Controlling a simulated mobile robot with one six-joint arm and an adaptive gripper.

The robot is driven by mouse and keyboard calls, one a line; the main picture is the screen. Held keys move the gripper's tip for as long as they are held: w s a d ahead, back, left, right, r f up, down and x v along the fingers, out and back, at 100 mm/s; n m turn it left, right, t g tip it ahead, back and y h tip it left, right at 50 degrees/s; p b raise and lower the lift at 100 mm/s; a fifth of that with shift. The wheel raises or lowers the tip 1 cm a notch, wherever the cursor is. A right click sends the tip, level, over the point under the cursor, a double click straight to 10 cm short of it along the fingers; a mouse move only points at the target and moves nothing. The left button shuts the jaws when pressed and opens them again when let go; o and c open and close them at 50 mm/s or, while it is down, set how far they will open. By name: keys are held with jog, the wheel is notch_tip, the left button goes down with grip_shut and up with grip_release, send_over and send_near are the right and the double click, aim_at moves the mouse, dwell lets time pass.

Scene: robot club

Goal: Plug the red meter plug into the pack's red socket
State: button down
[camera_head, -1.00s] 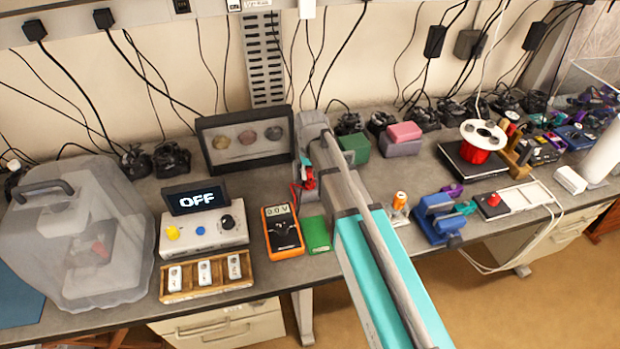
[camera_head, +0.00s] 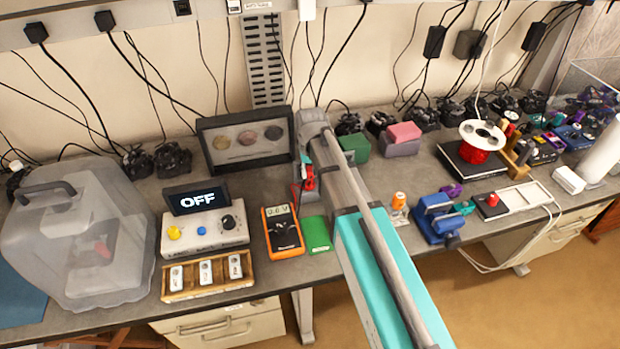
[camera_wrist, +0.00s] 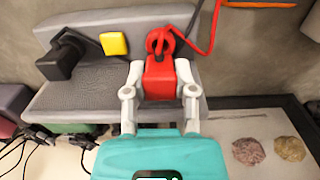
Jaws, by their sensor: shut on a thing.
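In the wrist view my gripper (camera_wrist: 159,92) is shut on the red meter plug (camera_wrist: 158,80), one finger on each side. The plug is at the right part of the grey pack (camera_wrist: 85,97). A red loop and red lead rise from its far end. The red socket is hidden, so I cannot tell how deep the plug sits. A black plug (camera_wrist: 58,62) is at the pack's left part, beside a yellow square (camera_wrist: 114,43). In the head view the red plug (camera_head: 309,179) shows beside my arm. The orange meter (camera_head: 282,232) reads about 0.6 V.
A green block (camera_head: 316,233) lies beside the meter. A control box (camera_head: 205,236) showing OFF and a clear case (camera_head: 75,240) stand to the left. A framed display (camera_head: 203,148) is behind. A blue vise (camera_head: 437,218) stands to the right of my arm.

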jog(key=shift+r+p, duration=1.3)
jog(key=shift+r, duration=0.15)
jog(key=c, duration=1)
grip_release()
grip_shut()
jog(key=shift+s, duration=0.1)
